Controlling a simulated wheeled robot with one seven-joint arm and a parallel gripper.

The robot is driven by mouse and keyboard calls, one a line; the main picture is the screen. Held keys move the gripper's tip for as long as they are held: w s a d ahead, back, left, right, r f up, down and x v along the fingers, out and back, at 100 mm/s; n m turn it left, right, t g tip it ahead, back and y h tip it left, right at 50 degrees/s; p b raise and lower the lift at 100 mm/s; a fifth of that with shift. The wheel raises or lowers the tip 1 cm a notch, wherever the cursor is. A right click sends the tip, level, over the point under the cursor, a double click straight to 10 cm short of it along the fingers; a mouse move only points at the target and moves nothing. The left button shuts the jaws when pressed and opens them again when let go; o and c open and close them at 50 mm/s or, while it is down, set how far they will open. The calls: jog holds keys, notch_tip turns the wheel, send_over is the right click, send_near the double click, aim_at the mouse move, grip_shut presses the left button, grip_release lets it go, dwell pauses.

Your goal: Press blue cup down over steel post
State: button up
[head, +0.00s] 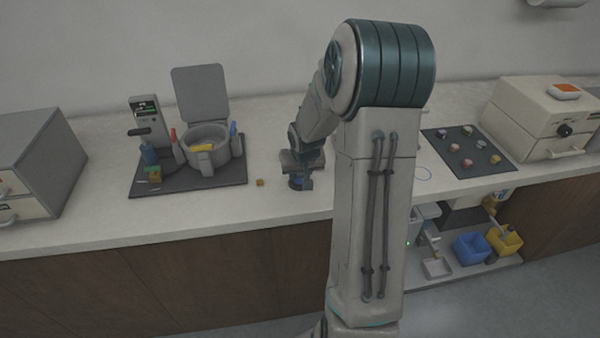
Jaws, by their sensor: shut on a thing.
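My gripper (300,182) is low over the counter, left of my arm's column. It is shut on a small blue thing, which looks like the blue cup (297,181); only a sliver of it shows between the dark fingers. I cannot tell whether the cup touches anything below it. I cannot make out the steel post; the gripper and arm may hide it.
A dark board (455,162) lies at right.

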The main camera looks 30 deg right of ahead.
jog(key=shift+f+b, duration=0.3)
jog(key=shift+f, duration=0.1)
jog(key=o, duration=1.5)
jog(key=shift+c, duration=0.2)
jog(key=shift+r, duration=0.1)
jog(key=shift+r+p, duration=3.25)
jog(key=shift+r, duration=0.75)
